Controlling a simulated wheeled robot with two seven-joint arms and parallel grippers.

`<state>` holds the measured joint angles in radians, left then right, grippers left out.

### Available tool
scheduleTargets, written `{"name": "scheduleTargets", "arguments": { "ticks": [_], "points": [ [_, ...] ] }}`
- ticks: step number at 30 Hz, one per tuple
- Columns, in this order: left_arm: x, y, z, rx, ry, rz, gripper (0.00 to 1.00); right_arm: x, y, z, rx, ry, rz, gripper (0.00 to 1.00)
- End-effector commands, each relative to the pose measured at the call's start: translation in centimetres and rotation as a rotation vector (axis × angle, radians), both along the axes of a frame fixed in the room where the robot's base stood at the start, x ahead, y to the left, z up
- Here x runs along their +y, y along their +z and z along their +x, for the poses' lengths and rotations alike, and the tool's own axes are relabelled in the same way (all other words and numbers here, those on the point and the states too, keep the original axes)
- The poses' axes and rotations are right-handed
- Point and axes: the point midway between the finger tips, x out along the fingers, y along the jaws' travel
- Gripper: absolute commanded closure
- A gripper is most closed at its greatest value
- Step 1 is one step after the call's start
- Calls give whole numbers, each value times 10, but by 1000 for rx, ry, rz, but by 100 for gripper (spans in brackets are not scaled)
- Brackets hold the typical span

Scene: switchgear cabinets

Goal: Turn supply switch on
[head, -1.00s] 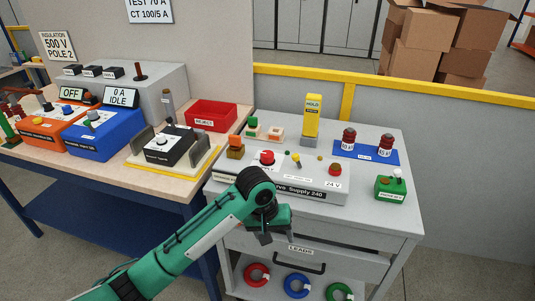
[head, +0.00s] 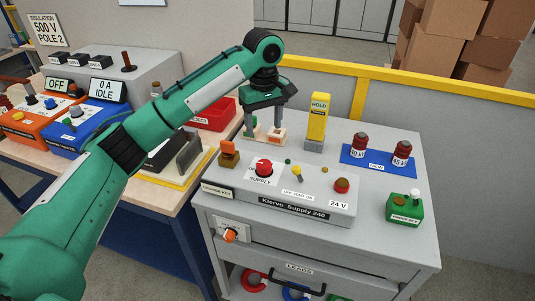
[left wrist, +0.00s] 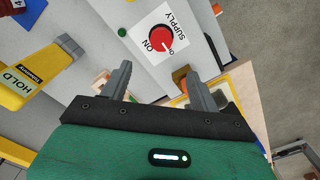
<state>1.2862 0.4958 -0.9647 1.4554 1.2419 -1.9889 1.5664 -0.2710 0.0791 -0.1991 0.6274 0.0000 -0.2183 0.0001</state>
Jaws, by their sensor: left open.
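The supply switch is a red round knob (head: 264,168) on a white SUPPLY plate, at the left of the grey Klervo Supply 240 box (head: 300,192). In the left wrist view the red knob (left wrist: 162,38) shows with a white pointer mark and an ON label beside it. My left gripper (head: 265,122) is above and behind the supply box in the head view, fingers down, open and empty. In the left wrist view its fingers (left wrist: 158,88) are apart, with the knob beyond them, not touched. My right gripper is not in view.
A yellow HOLD block (head: 318,116) stands behind the box. An orange block (head: 229,150) stands at its left. Red-capped parts on a blue mat (head: 378,157) and a green box (head: 405,208) are to the right. An orange knob (head: 230,235) is on the cabinet front.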

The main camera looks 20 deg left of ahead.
Motion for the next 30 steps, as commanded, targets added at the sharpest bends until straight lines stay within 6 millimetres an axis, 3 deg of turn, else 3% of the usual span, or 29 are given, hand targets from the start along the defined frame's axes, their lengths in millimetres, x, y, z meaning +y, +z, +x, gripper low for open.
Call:
{"name": "scheduleTargets", "arguments": {
  "ticks": [4, 8, 11, 18, 24, 30],
  "points": [
    [1, -22, -1, 3, -1, 2, 38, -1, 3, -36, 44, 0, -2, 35],
    [0, -50, -1, 3, -2, 2, 38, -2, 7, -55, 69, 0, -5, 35],
    [0, -72, -1, 3, -2, 2, 38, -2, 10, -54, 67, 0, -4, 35],
    [0, -114, -1, 2, -1, 1, 38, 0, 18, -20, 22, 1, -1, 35],
    [0, -130, -1, -1, -3, 1, 38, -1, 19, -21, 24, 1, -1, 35],
    [0, -133, -1, -1, -3, 1, 38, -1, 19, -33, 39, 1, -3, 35]
  ]
}}
